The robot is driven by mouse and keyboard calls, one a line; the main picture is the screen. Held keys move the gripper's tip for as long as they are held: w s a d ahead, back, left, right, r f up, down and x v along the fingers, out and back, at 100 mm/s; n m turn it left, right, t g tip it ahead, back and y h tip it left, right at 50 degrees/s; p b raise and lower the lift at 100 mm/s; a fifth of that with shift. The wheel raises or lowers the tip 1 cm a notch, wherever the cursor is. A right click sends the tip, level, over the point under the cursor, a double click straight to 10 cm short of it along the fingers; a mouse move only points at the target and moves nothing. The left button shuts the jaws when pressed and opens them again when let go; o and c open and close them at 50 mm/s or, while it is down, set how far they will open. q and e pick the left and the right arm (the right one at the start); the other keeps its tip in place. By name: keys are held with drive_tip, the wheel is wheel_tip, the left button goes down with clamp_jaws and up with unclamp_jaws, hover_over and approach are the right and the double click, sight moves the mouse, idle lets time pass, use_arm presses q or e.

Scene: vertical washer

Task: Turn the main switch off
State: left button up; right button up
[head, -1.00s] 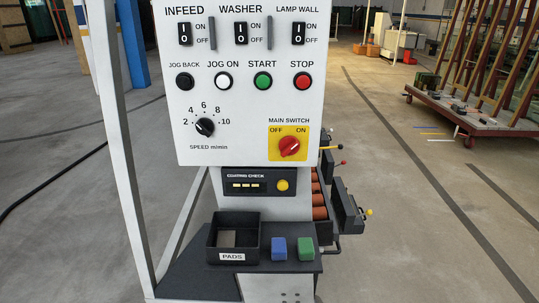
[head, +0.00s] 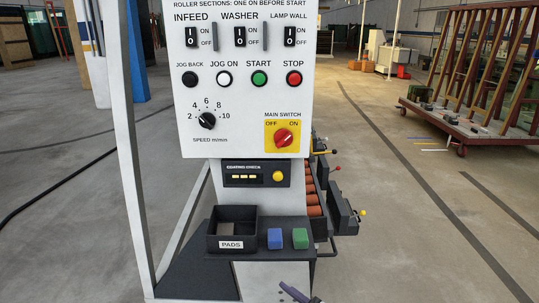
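The main switch (head: 284,138) is a red rotary knob on a yellow plate (head: 271,147) at the lower right of the white control panel (head: 240,110). The plate is marked OFF at the left and ON at the right. The knob's white pointer line slants up to the right, towards ON. A dark tip, seemingly part of my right gripper (head: 299,294), shows at the bottom edge. It is well below the switch and apart from it; most of it is cut off. My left gripper is not in view.
Other switches, buttons and a speed dial (head: 207,120) sit close by on the panel. Below are a coating check box (head: 256,173), a black pads tray (head: 232,243), and a blue pad (head: 275,238) and green pad (head: 300,238) on a shelf. Orange rollers (head: 313,199) stand behind at right.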

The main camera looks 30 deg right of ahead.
drive_tip(key=w+d+r+n+t+h+b, duration=0.1)
drive_tip(key=w+d+r+t, duration=0.1)
drive_tip(key=w+d+r, duration=0.35)
drive_tip(key=w+d+r+t+h+b, duration=0.1)
drive_tip(key=w+d+r+t+h, duration=0.15)
drive_tip(key=r, duration=0.65)
drive_tip(key=n+t+h+b, duration=0.1)
drive_tip(key=t+h+b, duration=0.1)
drive_tip(key=t, duration=0.1)
approach(284, 141)
drive_tip(key=shift+g, duration=0.25)
drive_tip(key=x, duration=0.2)
drive_tip(key=p+x, duration=0.1)
drive_tip(key=x, duration=0.4)
drive_tip(key=shift+r, duration=0.25)
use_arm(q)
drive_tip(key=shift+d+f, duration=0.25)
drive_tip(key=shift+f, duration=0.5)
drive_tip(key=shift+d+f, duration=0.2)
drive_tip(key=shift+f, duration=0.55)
use_arm(e)
drive_tip(key=shift+w+d+r, duration=0.15)
drive_tip(key=shift+w, duration=0.5)
